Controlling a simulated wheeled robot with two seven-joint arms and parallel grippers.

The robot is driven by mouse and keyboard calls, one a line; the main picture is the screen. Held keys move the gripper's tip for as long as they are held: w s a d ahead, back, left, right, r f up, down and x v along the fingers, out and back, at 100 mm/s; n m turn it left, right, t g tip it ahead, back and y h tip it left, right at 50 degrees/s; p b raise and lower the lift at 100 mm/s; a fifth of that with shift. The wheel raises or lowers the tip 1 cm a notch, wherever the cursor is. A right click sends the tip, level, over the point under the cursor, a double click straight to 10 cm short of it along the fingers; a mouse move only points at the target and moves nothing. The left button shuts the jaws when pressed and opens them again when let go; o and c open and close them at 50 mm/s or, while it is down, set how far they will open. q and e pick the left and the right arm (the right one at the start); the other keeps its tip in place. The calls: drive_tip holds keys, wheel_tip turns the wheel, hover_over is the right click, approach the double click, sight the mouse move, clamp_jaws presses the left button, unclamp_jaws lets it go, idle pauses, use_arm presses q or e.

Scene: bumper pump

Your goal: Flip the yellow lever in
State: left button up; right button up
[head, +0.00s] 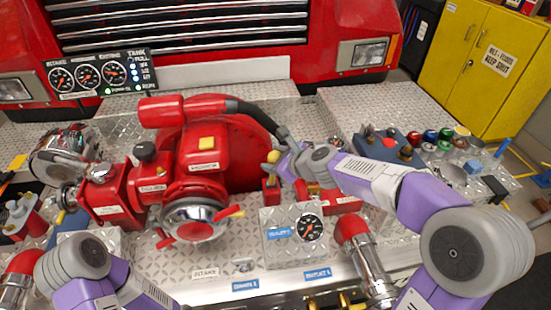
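The yellow lever (273,157) shows as a small yellow knob above a narrow red block, just right of the large red pump (215,165). My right gripper (282,158) reaches in from the right and has its tip right beside the yellow knob. I cannot tell whether it touches the knob, or whether its fingers are open or shut. My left arm shows only as links at the lower left, and its gripper is not in view.
A steel box with a gauge (309,229) stands in front of the lever. A red and chrome pipe elbow (362,255) is to its right. A black hose (255,113) curves behind. Several coloured caps (430,136) sit at the right on the diamond-plate deck (370,105).

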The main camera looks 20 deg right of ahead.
drive_tip(key=shift+s+f, duration=0.1)
idle(0.3)
drive_tip(key=shift+s+d+r, duration=0.1)
drive_tip(key=shift+s+r, duration=0.05)
drive_tip(key=shift+r, duration=0.05)
drive_tip(key=p+v, duration=0.2)
drive_tip(key=v, duration=0.5)
drive_tip(key=shift+s+p, duration=0.1)
drive_tip(key=shift+p, duration=0.3)
